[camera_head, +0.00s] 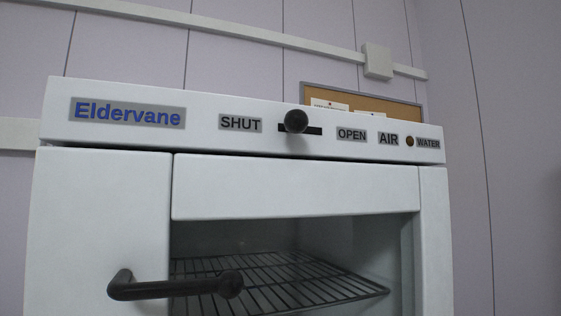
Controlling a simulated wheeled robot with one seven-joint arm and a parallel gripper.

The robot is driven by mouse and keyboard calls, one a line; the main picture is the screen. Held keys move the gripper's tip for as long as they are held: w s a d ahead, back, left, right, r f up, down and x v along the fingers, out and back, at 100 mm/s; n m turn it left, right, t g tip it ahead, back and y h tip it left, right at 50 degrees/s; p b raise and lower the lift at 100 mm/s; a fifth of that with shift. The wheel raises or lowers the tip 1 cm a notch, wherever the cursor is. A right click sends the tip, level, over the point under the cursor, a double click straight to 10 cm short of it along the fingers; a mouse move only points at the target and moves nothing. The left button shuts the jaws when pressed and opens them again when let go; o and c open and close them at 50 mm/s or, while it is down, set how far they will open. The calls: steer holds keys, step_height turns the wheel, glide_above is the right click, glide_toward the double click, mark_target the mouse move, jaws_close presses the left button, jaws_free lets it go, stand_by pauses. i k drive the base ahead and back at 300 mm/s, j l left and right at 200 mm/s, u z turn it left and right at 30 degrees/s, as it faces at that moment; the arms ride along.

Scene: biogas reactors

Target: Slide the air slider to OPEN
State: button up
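The air slider's round black knob (296,121) sits in a short dark horizontal slot (315,131) on the white front panel of the cabinet. The SHUT label (240,123) is to the left of the slot and the OPEN label (352,134) to its right. The knob is at the left part of the slot, with dark slot showing to its right. The AIR label (388,139) is further right. My gripper is not in view.
A black handle (175,290) juts out from the cabinet front at lower left. Behind the opening is a wire rack (285,275). The space before the panel looks clear.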

mark_target(296, 121)
steer(key=j+u, duration=0.2)
steer(key=u, duration=0.2)
steer(key=j+u, duration=0.2)
steer(key=u, duration=0.15)
steer(key=j+u, duration=0.15)
steer(key=u, duration=0.25)
